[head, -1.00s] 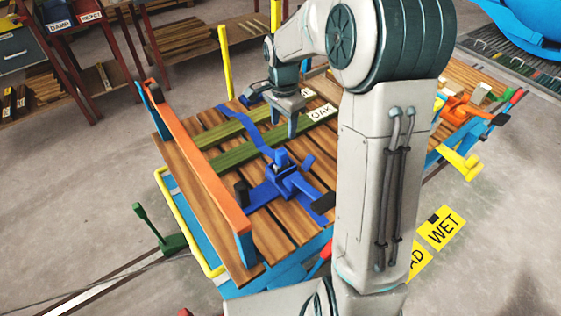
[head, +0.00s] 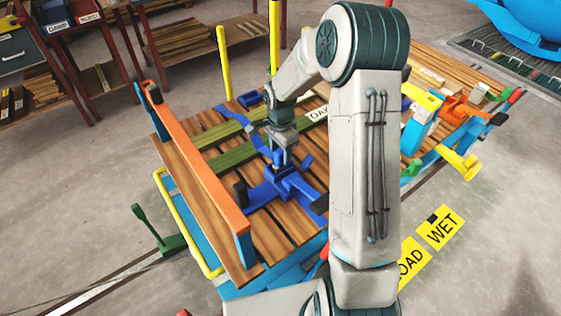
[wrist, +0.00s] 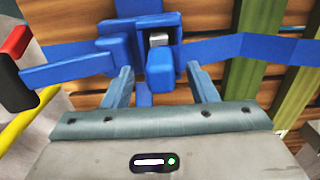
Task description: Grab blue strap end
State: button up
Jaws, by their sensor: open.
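A blue strap (head: 262,140) runs across the wooden slats to a blue ratchet buckle (head: 284,182). In the wrist view the strap (wrist: 245,47) leaves the buckle to the right. A short blue block (wrist: 160,70), which may be the strap end, hangs below a small grey metal part at the buckle. My gripper (head: 279,158) is above the buckle, pointing down. In the wrist view my open gripper (wrist: 159,68) has a finger on each side of that block, with gaps visible. I cannot tell whether the fingertips are level with it.
An orange rail (head: 200,170) stands along the left of the slatted load. Green bars (head: 230,156) and a white OAK label (head: 317,114) lie near the strap. A blue lever with a dark end (wrist: 65,68) lies left of the fingers. Yellow posts (head: 224,62) stand behind.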

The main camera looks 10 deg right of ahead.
jog(key=shift+f, duration=1.35)
jog(key=c, duration=1.1)
jog(key=shift+c, duration=0.2)
jog(key=shift+w+r, duration=0.1)
jog(key=shift+r, duration=0.05)
